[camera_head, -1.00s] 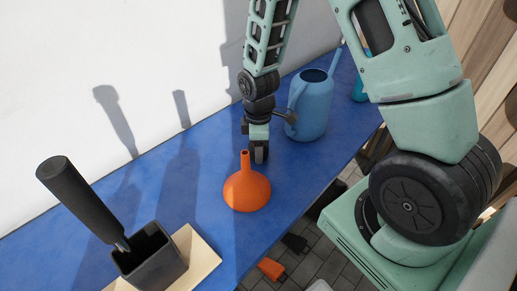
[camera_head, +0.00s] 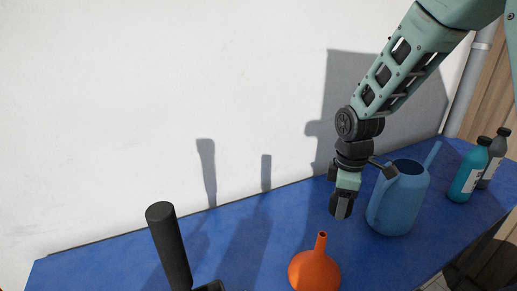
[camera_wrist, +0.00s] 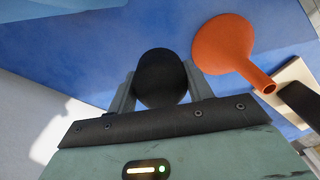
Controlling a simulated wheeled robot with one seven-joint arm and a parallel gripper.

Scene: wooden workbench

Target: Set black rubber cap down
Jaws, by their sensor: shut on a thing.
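My gripper (camera_head: 342,207) is above the blue bench top, beside the blue watering can and behind the orange funnel. In the wrist view, a round black rubber cap (camera_wrist: 161,78) sits between the two fingers, and my gripper is shut on it. In the head view the cap cannot be made out among the dark fingers. The wrist view shows blue surface beyond the cap; I cannot tell the exact gap between them.
An orange funnel (camera_head: 315,270) stands in front of my gripper. A blue watering can (camera_head: 398,203) is close on its right. Teal (camera_head: 468,174) and grey (camera_head: 494,160) bottles stand farther right. A black-handled tool (camera_head: 169,246) is at left. Blue bench (camera_head: 110,262) is clear at far left.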

